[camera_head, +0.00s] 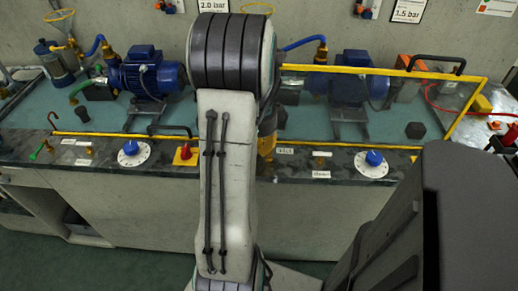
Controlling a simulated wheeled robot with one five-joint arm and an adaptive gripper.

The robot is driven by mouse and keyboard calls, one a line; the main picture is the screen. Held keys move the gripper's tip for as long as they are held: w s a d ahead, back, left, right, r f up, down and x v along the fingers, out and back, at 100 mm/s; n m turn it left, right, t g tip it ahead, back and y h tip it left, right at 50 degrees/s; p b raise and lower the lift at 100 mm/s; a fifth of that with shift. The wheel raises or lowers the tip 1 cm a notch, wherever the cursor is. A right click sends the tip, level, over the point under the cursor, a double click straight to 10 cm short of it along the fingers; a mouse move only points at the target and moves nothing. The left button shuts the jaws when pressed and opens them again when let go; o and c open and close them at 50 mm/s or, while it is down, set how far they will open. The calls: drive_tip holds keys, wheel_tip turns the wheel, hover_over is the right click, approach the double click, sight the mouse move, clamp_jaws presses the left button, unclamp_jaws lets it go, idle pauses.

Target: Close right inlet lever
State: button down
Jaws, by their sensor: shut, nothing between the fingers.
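The right pump (350,88) stands on the bench behind a yellow frame, with a brass fitting (321,54) and blue hose at its upper left. I cannot make out the right inlet lever; my arm blocks the bench to the left of this pump. A yellow-brown part (267,143) shows just right of my arm at the bench's front edge, partly covered; I cannot tell what it is. My gripper is hidden behind my arm, so its contact with anything cannot be seen.
The left pump (148,76) stands at the back left. Blue knobs on white dials, left (131,147) and right (374,158), and a red-and-yellow switch (186,154) line the front ledge. The yellow frame (400,72) and black handle (437,60) rise at right.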

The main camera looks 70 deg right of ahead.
drive_tip(key=c, duration=1.9)
unclamp_jaws()
drive_tip(key=shift+a+f, duration=0.15)
drive_tip(key=shift+f, duration=0.05)
drive_tip(key=shift+c, duration=0.2)
drive_tip(key=o, duration=0.8)
drive_tip(key=shift+r, duration=0.1)
drive_tip(key=shift+c, duration=0.2)
drive_tip(key=shift+d, duration=0.2)
wheel_tip(320, 180, up, 12)
